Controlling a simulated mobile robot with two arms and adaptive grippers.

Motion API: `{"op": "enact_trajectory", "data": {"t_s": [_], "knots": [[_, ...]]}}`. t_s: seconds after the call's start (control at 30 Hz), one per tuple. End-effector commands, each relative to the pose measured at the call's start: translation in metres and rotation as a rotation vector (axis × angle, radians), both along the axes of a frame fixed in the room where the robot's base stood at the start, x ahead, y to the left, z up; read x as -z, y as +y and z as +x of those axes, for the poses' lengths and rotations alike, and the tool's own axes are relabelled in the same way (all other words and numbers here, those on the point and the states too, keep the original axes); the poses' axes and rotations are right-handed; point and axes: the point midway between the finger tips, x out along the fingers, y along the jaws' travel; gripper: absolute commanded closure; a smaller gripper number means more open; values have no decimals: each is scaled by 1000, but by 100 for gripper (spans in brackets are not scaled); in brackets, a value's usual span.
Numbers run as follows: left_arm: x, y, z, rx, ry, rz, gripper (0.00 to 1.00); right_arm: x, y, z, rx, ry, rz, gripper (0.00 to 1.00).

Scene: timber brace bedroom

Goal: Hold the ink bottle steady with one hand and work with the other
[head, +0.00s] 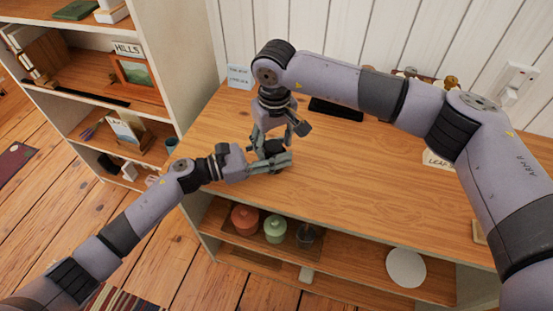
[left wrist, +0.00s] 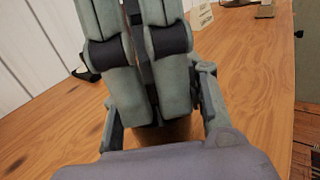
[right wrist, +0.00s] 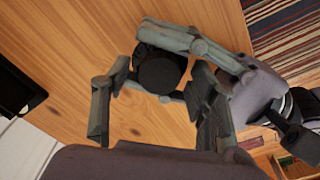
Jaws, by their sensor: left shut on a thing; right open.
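The ink bottle (head: 276,148) is a small dark round thing on the wooden tabletop. In the right wrist view its black top (right wrist: 160,75) shows from above. My left gripper (head: 280,161) is shut on it from the left, low near the tabletop. In the left wrist view the left gripper's fingers (left wrist: 137,60) fill the middle and hide the bottle. My right gripper (head: 279,134) points down from above, open, with its fingers close over the bottle.
A white label card (head: 438,160) stands at the right. The tabletop's (head: 350,205) front and middle are clear. A bookshelf (head: 178,60) stands at the left.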

Motion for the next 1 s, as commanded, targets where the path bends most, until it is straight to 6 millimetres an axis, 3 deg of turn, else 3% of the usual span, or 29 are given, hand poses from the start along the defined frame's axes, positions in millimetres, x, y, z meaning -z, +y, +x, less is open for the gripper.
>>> {"op": "enact_trajectory", "data": {"t_s": [0.17,0.5,0.77,1.0], "knots": [[3,1,0,-1,2,5,100,-3,0,0,1,-1,0,47],[3,1,0,-1,2,5,100,-42,-1,-2,0,-1,0,47],[3,1,0,-1,2,5,100,-45,-1,-3,1,0,0,47],[3,1,0,-1,2,5,100,-45,-1,-3,1,0,0,31]]}}
